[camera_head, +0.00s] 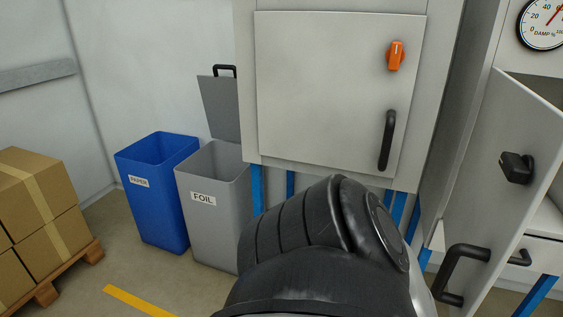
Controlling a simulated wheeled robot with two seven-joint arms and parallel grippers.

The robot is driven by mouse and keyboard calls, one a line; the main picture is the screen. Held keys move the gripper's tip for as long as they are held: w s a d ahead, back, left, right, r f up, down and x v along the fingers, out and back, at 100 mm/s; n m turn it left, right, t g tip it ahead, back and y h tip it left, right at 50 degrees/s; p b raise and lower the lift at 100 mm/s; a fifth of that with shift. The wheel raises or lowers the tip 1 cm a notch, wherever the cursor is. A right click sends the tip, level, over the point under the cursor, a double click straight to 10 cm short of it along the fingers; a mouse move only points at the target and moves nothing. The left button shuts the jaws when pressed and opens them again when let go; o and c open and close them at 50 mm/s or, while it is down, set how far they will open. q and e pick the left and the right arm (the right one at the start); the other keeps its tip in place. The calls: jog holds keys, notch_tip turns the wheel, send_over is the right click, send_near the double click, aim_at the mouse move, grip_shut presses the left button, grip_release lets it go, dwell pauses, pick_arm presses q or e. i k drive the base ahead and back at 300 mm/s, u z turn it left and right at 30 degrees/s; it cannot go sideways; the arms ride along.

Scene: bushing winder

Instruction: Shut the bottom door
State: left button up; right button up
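A light grey door (500,170) stands swung open at the right. It carries a black knob-like latch (516,168) and a black bar handle (458,272) low down. The opening behind it shows only in part, at the right edge. Another grey door (320,90), on the cabinet in the middle, is shut; it has an orange turn knob (396,56) and a black handle (387,140). A black, ribbed arm part of mine fills the lower middle and hides what lies behind it. Neither gripper can be seen.
A blue bin (160,195) and a grey bin (213,215) labelled FOIL, its lid up, stand left of the cabinet. Cardboard boxes (40,215) sit on a pallet at far left. A small black handle (520,257) and a dial (543,22) show at right.

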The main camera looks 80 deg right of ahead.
aim_at(486, 216)
jog(key=z, duration=3.85)
jog(key=i, duration=1)
jog(key=k, duration=1)
jog(key=u, duration=1.85)
jog(key=i, duration=0.6)
jog(key=z, duration=2.55)
